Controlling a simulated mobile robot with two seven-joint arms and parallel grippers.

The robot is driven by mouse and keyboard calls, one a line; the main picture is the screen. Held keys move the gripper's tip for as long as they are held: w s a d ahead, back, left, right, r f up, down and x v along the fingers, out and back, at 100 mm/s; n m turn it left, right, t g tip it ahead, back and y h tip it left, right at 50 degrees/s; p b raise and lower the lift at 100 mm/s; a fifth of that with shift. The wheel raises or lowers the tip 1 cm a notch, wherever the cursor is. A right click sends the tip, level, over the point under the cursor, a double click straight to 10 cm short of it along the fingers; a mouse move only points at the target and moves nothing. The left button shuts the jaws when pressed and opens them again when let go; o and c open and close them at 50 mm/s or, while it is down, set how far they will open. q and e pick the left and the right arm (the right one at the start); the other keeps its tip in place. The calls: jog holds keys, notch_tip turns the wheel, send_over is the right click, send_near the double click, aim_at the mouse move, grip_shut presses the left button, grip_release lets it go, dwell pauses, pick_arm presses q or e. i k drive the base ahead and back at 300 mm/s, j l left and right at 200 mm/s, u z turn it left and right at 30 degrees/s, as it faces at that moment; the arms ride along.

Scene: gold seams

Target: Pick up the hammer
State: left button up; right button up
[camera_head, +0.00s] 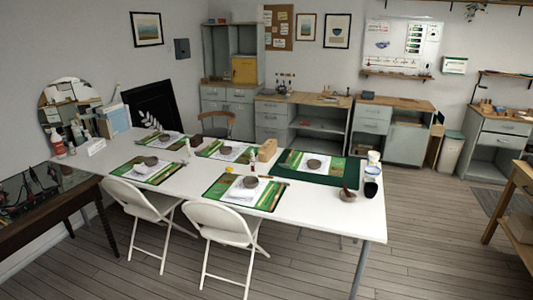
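I cannot make out a hammer for certain in the head view. Several small dark and red tool-like items (36,192) lie on the dark side table (75,183) at the left edge, too small to tell apart. Neither of my grippers shows in the head view.
A long white table (322,222) fills the middle, with green mats (312,176), bowls and cups on it. Two white folding chairs (222,222) (137,202) stand at its near side. Grey cabinets (273,118) line the back wall. Wooden floor (440,225) is clear at the right.

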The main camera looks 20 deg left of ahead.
aim_at(201, 152)
jog(key=z, duration=0.45)
jog(key=i+l+z, duration=0.1)
jog(key=i+z, duration=0.6)
jog(key=i, duration=0.2)
jog(key=i+z, duration=0.1)
jog(key=i, duration=1.5)
jog(key=i+u, duration=0.4)
jog(key=i, duration=0.3)
jog(key=i+l+u, duration=0.2)
jog(key=i+u, duration=0.2)
jog(key=i, duration=0.3)
jog(key=i+l+u, duration=0.1)
jog(key=i+u, duration=0.25)
jog(key=i, duration=1.25)
jog(key=i+u, duration=0.15)
jog(key=i, duration=0.65)
jog(key=i+l+u, duration=0.1)
jog(key=i, duration=0.7)
jog(key=i+u, duration=0.35)
jog(key=i, duration=0.4)
jog(key=i+l+u, duration=0.3)
jog(key=i, duration=0.45)
jog(key=j, duration=0.1)
